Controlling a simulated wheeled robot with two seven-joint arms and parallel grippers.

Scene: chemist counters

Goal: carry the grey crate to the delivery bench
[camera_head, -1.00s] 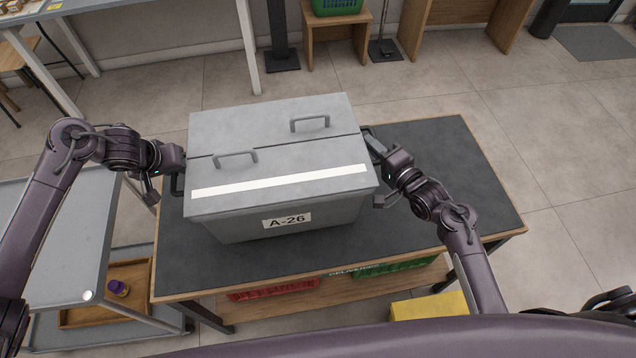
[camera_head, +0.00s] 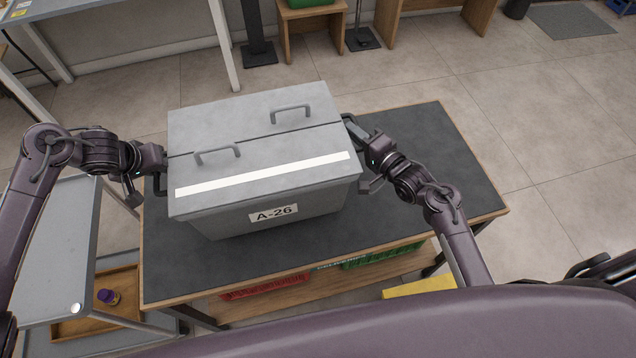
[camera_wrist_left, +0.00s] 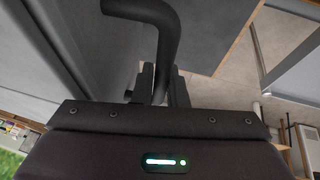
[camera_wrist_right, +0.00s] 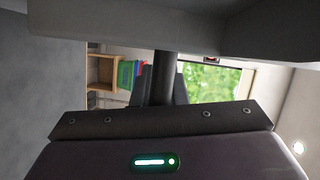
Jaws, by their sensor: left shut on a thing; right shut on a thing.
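The grey crate (camera_head: 225,207) has a two-part lid with two handles, a white stripe and an "A-26" label. In the head view it is over the dark-topped bench (camera_head: 420,150); I cannot tell whether its base touches the top. The bench has "DELIVERIES"-like lettering on its front, partly hidden. My left gripper (camera_head: 160,166) is shut on the crate's left side handle, a dark bar that shows in the left wrist view (camera_wrist_left: 160,40). My right gripper (camera_head: 352,150) is at the crate's right side, shut on a dark handle bar (camera_wrist_right: 166,70).
A grey cart (camera_head: 50,235) with a purple-capped jar (camera_head: 107,297) on its lower wooden tray stands close to the bench's left. Red (camera_head: 265,287) and green (camera_head: 385,255) crates sit on the bench's lower shelf. The bench top right of the crate is clear.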

